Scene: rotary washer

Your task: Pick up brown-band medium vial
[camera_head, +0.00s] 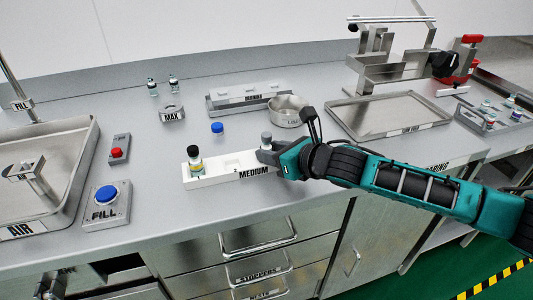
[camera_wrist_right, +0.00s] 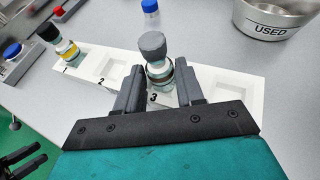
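The white MEDIUM rack (camera_head: 225,171) lies on the counter, with slots 1, 2 and 3 marked in the right wrist view (camera_wrist_right: 232,84). A vial with a grey stopper and a brownish band (camera_wrist_right: 158,68) stands upright in slot 3; its stopper shows in the head view (camera_head: 266,139). My right gripper (camera_wrist_right: 158,88) has its fingers apart, one on each side of this vial; I cannot tell if they touch it. A black-capped vial with a yellow band (camera_wrist_right: 58,42) stands in slot 1. Slot 2 is empty. My left gripper (camera_wrist_right: 25,160) is low at the left, empty, fingers apart.
A blue-capped vial (camera_head: 217,129) stands behind the rack. The USED bowl (camera_head: 288,112) is behind and right of it. A FILL button (camera_head: 106,203), a sink (camera_head: 70,180) and a red button (camera_head: 117,152) lie left. A tray (camera_head: 388,112) is at the right.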

